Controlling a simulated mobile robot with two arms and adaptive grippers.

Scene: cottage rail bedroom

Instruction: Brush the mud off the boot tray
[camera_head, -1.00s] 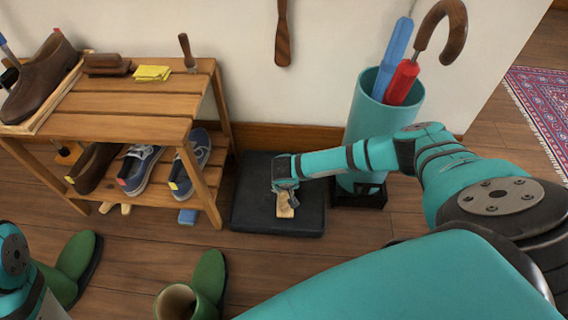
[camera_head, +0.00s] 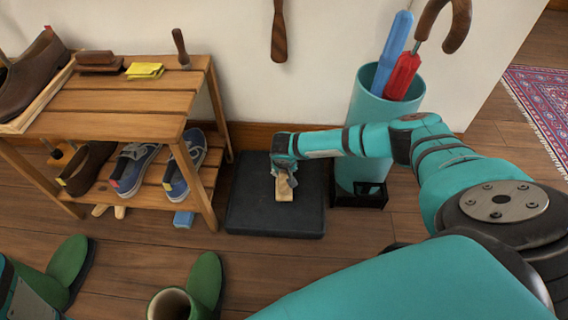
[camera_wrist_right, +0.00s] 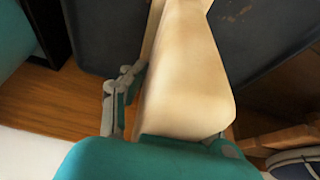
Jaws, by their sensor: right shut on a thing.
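The boot tray (camera_head: 300,217) is a flat dark square on the floor between the shoe bench and the umbrella stand. My right gripper (camera_head: 284,172) is over the middle of the tray, shut on a pale wooden brush (camera_head: 284,190). In the right wrist view the brush handle (camera_wrist_right: 188,80) fills the space between the fingers, with the tray (camera_wrist_right: 262,40) behind it. The brush's bristles are hidden, so I cannot tell whether they touch the tray. My left gripper is out of view.
A wooden shoe bench (camera_head: 125,127) with shoes stands left of the tray. A teal umbrella stand (camera_head: 362,135) is close on the right. Green boots (camera_head: 205,282) stand in front. A blue block (camera_head: 184,219) lies by the bench leg. The wall is behind.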

